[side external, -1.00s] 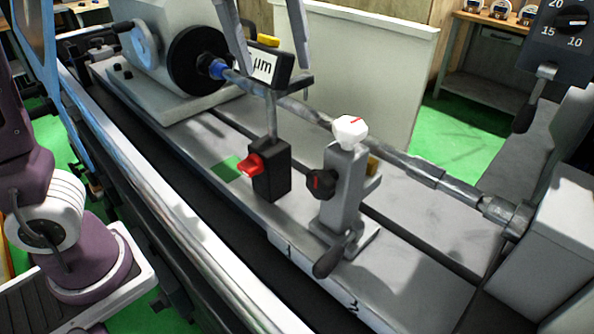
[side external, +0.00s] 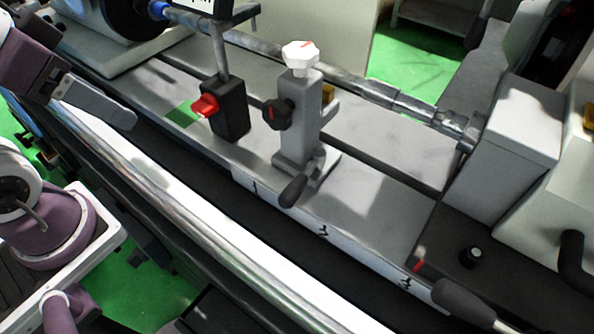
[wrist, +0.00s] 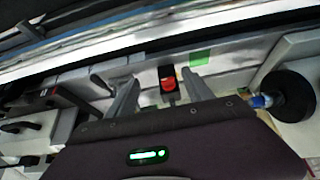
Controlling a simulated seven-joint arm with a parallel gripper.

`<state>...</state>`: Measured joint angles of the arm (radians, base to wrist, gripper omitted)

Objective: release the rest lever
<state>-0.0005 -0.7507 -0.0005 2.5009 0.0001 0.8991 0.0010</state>
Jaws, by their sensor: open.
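The steady rest (side external: 302,120) is a grey post with a white knob on top and a black knob on its side. Its rest lever (side external: 293,191) has a dark handle at the foot, pointing toward the front edge of the bed. In the wrist view, a small dark handle (wrist: 101,81) left of my fingers looks like this lever, but it is blurred. My gripper (wrist: 161,83) is open, with its two fingers apart and nothing held. The red knob (wrist: 168,84) of the black dial stand appears between the fingers.
The black dial stand (side external: 229,112) stands left of the rest. A long workpiece (side external: 345,79) runs behind the rest to the tailstock (side external: 512,145) at right. A front rail (side external: 190,210) borders the bed. The bed between rest and tailstock has bare room.

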